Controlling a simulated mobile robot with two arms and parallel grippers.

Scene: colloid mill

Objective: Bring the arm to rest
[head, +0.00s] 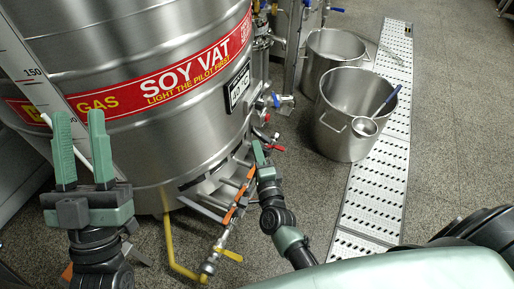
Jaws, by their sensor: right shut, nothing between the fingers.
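My left gripper (79,118) is at the left, in front of the steel soy vat (150,60). Its two green fingers point up and stand apart, with a clear gap between them.
A white graduated strip (35,75) leans by the vat. Yellow-handled gas piping (228,254) is low in front. Two steel pots (345,142) (325,50) stand right, a ladle (365,126) at the nearer one.

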